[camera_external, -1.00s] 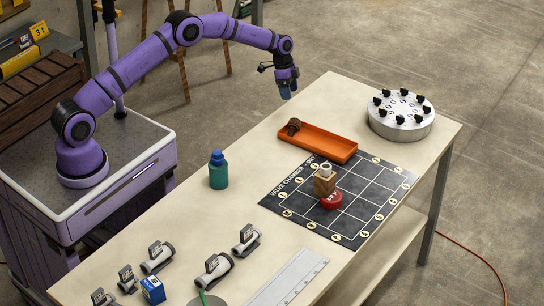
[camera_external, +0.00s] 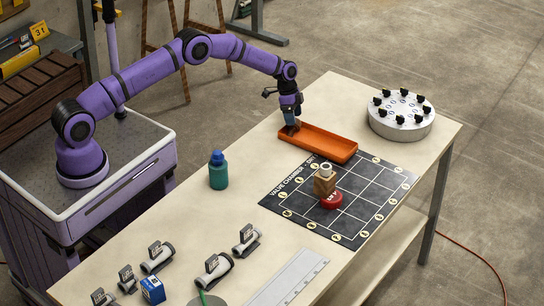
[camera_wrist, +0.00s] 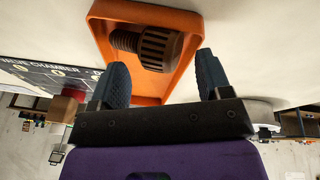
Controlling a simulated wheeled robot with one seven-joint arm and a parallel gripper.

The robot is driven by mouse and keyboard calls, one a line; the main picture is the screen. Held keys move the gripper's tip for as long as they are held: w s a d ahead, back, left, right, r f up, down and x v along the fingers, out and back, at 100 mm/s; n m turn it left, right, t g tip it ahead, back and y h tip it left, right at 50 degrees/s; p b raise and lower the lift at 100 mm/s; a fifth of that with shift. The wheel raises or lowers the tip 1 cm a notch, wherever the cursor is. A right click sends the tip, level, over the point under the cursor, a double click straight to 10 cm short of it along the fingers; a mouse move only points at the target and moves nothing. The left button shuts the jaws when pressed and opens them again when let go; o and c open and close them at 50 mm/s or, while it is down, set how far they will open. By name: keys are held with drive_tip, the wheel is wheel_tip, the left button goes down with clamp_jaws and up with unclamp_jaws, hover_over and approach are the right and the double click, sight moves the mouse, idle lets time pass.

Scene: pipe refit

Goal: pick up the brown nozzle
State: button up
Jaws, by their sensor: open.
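The brown nozzle (camera_wrist: 150,46) lies in the orange tray (camera_wrist: 103,34), at its left end as the external view shows the tray (camera_external: 325,146). It has a ribbed head and a threaded end. My gripper (camera_wrist: 165,82) is open in the wrist view, with its two dark fingertips apart. The nozzle shows between and just beyond the fingertips, with no contact visible. In the external view my gripper (camera_external: 292,128) is low over the tray's left end and hides the nozzle.
A black grid mat (camera_external: 360,195) lies in front of the tray, with a brown block (camera_external: 325,185) and a red round part (camera_external: 332,200) on it. A round silver stand (camera_external: 401,128) is at the right. A green bottle (camera_external: 218,172) stands left of the mat.

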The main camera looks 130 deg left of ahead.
drive_tip(key=shift+w+f, duration=0.1)
drive_tip(key=shift+f, duration=0.3)
drive_tip(key=c, duration=1)
drive_tip(key=shift+c, duration=0.2)
